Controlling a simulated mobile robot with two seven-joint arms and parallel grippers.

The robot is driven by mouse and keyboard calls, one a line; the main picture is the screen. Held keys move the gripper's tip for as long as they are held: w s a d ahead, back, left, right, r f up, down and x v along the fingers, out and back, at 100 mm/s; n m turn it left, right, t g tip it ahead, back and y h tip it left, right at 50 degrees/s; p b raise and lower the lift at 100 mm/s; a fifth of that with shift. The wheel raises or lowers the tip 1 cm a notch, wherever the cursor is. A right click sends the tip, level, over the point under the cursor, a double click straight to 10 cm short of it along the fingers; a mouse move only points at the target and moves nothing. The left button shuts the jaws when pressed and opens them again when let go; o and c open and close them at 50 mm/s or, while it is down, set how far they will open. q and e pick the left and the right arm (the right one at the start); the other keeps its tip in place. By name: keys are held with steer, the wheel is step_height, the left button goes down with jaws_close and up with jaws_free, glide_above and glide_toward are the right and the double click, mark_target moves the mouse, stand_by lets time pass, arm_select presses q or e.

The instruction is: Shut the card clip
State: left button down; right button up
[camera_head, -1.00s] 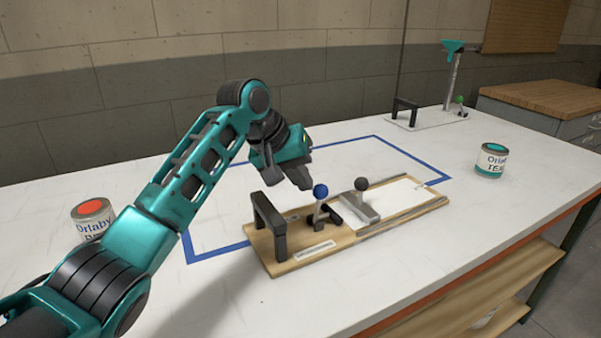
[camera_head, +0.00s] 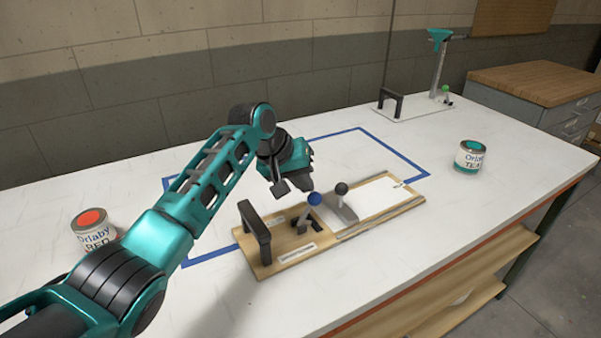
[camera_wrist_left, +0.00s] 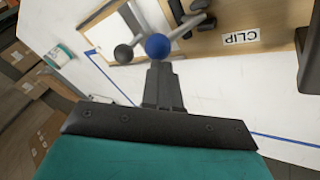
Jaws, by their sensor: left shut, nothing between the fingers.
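The card clip station is a wooden board (camera_head: 264,266) on the table. On it a lever with a blue knob (camera_head: 315,198) leans toward the grey plate, which has a dark knob (camera_head: 341,188). A white card (camera_head: 382,198) lies at the right end. My left gripper (camera_head: 307,188) is shut and empty, just behind and left of the blue knob. In the left wrist view the fingertips (camera_wrist_left: 160,68) are right by the blue knob (camera_wrist_left: 158,46); I cannot tell whether they touch. A CLIP label (camera_wrist_left: 241,38) shows there. My right gripper is not in view.
A black handle (camera_head: 254,232) stands on the board's left end. A red paint can (camera_head: 93,231) is at the left, a teal can (camera_head: 470,156) at the right. Another station with a teal-topped post (camera_head: 438,70) stands at the back. The table front is clear.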

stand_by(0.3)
arm_select(q)
steer(key=v, duration=1.2)
steer(key=shift+r+p, duration=0.4)
